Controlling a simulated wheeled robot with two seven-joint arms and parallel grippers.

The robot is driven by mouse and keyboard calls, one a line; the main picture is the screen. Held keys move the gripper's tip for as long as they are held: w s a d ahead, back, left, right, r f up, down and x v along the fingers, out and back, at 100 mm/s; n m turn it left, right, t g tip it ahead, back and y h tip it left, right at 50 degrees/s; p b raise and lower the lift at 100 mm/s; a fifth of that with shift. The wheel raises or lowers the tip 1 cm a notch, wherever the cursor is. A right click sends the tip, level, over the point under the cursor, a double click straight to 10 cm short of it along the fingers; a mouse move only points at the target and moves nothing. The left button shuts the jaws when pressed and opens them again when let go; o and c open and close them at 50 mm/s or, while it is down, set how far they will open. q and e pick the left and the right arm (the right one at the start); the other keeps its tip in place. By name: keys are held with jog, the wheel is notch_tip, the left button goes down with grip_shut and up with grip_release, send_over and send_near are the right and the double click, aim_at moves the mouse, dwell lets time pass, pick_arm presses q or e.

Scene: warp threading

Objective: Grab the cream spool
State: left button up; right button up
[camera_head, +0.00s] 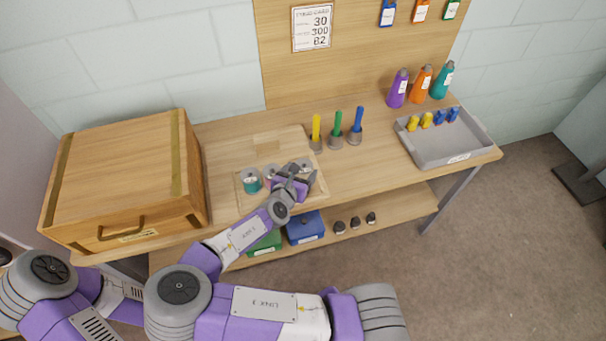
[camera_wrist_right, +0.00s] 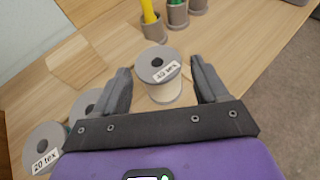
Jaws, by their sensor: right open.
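The cream spool (camera_wrist_right: 165,92) stands upright in the right wrist view, with grey end discs and a "tex" label on top. My right gripper (camera_wrist_right: 160,73) is open, its two dark fingers on either side of the spool with visible gaps. In the head view the spool (camera_head: 305,165) is partly hidden behind my right gripper (camera_head: 296,178). It stands at the right end of a row on a shallow wooden tray (camera_head: 242,203). My left gripper is not in view; only part of that arm shows at lower left.
A teal spool (camera_head: 251,182) and a pinkish spool (camera_head: 270,172) stand to the left. Yellow, green and blue tools (camera_head: 337,128) in grey holders stand behind. A wooden box (camera_head: 120,180) is at left, a grey bin (camera_head: 440,145) at right. Bare tabletop lies between holders and bin.

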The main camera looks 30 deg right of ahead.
aim_at(304, 165)
jog(key=b+x, duration=0.1)
jog(key=x, duration=0.5)
jog(key=shift+w+b, duration=0.15)
jog(key=shift+b, duration=0.25)
jog(key=shift+a, duration=0.1)
jog(key=c, duration=0.8)
jog(key=shift+o, duration=0.2)
